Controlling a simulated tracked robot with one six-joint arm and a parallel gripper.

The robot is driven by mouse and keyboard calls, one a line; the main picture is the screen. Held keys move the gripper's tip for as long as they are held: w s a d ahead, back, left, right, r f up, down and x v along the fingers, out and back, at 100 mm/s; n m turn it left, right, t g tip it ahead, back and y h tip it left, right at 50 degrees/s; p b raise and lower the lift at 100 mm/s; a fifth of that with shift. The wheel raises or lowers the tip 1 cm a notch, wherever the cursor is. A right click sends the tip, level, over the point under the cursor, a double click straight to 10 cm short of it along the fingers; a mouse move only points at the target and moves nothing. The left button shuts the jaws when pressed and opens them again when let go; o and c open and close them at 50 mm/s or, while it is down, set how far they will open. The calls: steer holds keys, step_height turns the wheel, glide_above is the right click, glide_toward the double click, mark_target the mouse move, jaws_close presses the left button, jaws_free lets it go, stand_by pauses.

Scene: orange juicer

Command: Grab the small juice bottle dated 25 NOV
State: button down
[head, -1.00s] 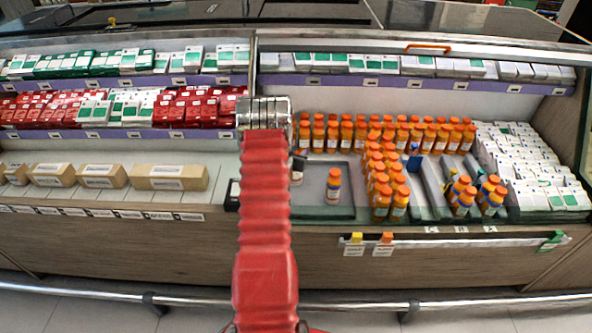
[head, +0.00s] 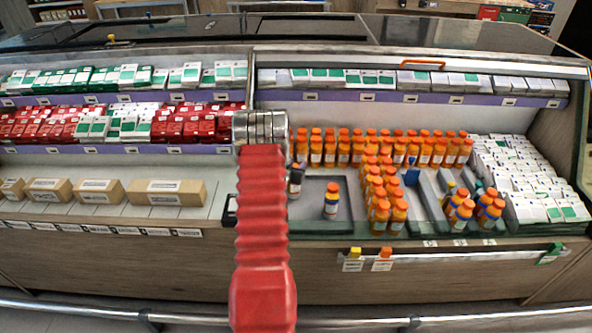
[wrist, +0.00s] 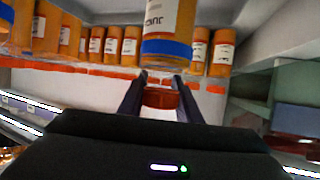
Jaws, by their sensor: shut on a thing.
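In the wrist view, which looks upside down, my gripper (wrist: 160,92) is shut around the orange cap of a small juice bottle (wrist: 168,25). In the head view my red arm hides most of the gripper and the held bottle. Another small bottle (head: 331,200), with an orange cap and blue band, stands alone on the grey tray (head: 318,222). Its label is too small to read.
Rows of orange bottles (head: 378,195) stand right of the tray, and several more (head: 462,215) stand farther right. White cartons (head: 525,175) fill the right end. Brown boxes (head: 168,192) lie left. Shelves with cartons (head: 190,122) run above, and a metal rail (head: 380,320) runs in front.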

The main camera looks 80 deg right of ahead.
step_height(320, 180, up, 9)
stand_by(0.5)
steer(key=shift+r, duration=0.1)
stand_by(0.3)
